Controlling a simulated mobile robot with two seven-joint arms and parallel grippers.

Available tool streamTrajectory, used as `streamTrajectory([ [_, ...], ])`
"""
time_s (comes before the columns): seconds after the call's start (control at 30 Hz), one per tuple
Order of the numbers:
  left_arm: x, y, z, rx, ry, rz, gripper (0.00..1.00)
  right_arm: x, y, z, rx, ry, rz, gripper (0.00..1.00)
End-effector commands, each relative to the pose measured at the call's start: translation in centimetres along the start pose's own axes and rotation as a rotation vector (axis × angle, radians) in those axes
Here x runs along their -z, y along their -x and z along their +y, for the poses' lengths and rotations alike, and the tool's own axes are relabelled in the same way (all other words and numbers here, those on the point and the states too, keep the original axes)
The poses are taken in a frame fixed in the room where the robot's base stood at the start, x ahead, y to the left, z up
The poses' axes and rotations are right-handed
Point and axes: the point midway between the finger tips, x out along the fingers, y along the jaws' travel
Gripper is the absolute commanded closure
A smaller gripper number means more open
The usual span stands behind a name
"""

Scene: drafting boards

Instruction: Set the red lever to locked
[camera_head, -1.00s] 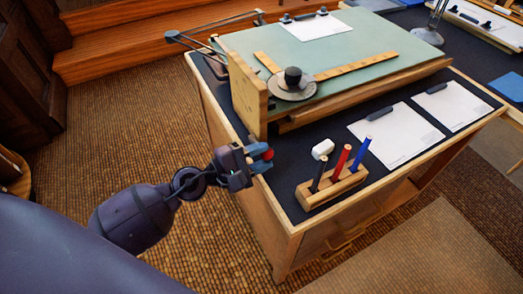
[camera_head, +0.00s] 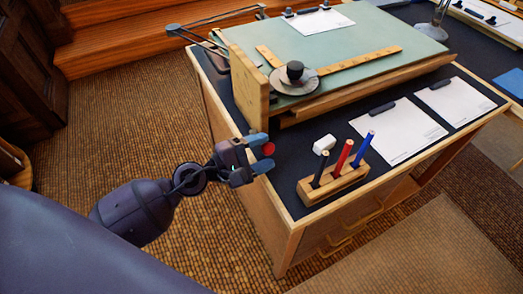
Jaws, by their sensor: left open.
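The red lever shows only as a round red knob (camera_head: 268,149) at the left edge of the near desk, by the foot of an upright wooden panel. Its stem and any lock marking are hidden or too small to tell. My left gripper (camera_head: 261,153) is at the knob, with its blue-tipped fingers open. One finger is on the far side of the knob and the other on the near side. I cannot tell whether either finger touches it. My right gripper is not in view.
The wooden panel (camera_head: 249,88) stands close beyond my left gripper. A tilted green drafting board (camera_head: 350,55) lies behind it. A wooden pen block (camera_head: 333,186) with three pens and a white eraser (camera_head: 324,145) are to the right. Paper sheets (camera_head: 398,132) lie farther right.

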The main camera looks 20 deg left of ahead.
Motion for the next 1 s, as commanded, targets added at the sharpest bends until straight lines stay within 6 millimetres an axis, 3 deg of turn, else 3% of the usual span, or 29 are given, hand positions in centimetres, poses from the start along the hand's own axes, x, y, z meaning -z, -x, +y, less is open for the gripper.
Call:
streamTrajectory([
  [0.17,0.3,1.5,-0.5,0.005,0.005,0.004,0.43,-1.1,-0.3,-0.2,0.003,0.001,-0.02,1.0],
  [0.33,0.5,4.2,-1.0,0.012,0.011,0.009,0.43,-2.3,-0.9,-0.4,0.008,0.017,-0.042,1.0],
  [0.7,0.3,9.3,-0.6,0.007,0.01,0.006,0.43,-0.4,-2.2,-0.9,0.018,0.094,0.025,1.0],
  [1.0,0.1,10.8,-0.1,0.003,0.001,0.001,0.43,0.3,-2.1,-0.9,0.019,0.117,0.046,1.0],
])
